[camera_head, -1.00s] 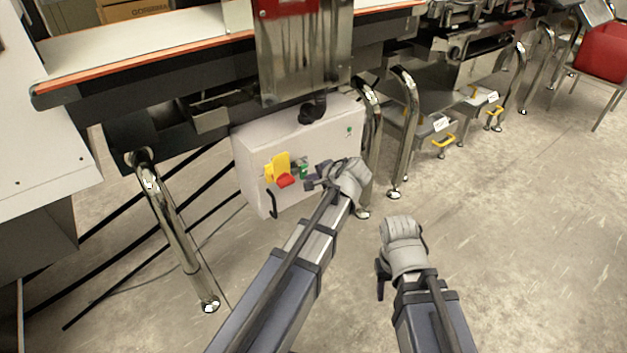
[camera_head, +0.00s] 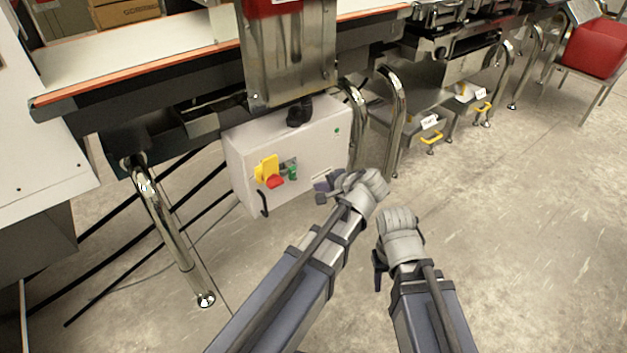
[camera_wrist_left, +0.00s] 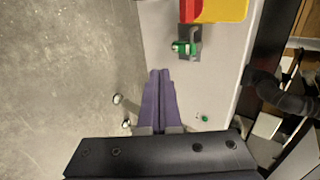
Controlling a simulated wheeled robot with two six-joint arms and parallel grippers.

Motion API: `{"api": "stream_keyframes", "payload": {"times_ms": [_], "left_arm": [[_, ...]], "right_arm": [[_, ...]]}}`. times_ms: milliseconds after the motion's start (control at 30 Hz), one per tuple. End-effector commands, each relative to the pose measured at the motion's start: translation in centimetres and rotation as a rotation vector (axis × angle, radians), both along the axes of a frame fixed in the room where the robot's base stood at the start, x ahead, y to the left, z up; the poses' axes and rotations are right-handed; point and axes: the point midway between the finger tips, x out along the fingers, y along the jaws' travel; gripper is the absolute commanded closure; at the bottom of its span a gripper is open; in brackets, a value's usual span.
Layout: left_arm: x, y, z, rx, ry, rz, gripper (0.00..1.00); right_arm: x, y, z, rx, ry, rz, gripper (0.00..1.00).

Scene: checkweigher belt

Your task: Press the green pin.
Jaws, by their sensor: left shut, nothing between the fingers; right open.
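The green pin (camera_head: 292,172) sticks out from the front of a pale grey control box (camera_head: 305,157), just right of a yellow and red switch (camera_head: 268,172). In the left wrist view the pin (camera_wrist_left: 180,48) stands on a small dark plate. My left gripper (camera_head: 322,187) is shut and empty in front of the box, right of the pin and slightly lower in the picture. Its purple fingers (camera_wrist_left: 160,74) are apart from the pin in the wrist view. My right gripper (camera_head: 378,270) is open and empty above the floor, at the lower right; its fingertips are small and dark.
A small green dot (camera_head: 336,131) marks the box's upper right. A black handle (camera_head: 264,203) is at its lower left. Shiny metal legs (camera_head: 396,120) stand right of the box, and a conveyor (camera_head: 150,55) runs above. The floor at right is clear.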

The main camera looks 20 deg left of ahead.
Motion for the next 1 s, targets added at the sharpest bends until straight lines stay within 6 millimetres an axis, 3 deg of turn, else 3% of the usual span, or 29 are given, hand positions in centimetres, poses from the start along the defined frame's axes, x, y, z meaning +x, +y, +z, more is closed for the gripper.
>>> {"api": "stream_keyframes", "payload": {"times_ms": [167, 767, 867, 1000], "left_arm": [[-0.8, -1.0, 1.2, 0.000, 0.000, -0.001, 1.00], [-0.9, -1.2, 1.2, -0.001, 0.000, 0.001, 1.00], [-1.6, -0.6, 0.6, -0.037, 0.011, 0.028, 1.00], [-4.6, 1.5, -2.1, -0.217, 0.063, 0.158, 1.00]], "right_arm": [[0.0, 0.0, 1.2, 0.000, 0.000, 0.003, 0.50], [0.0, 0.0, 1.2, 0.000, 0.000, 0.003, 0.50], [0.0, 0.0, 1.2, 0.000, 0.000, 0.003, 0.50], [0.0, 0.0, 1.2, 0.000, 0.000, 0.003, 0.50]]}}
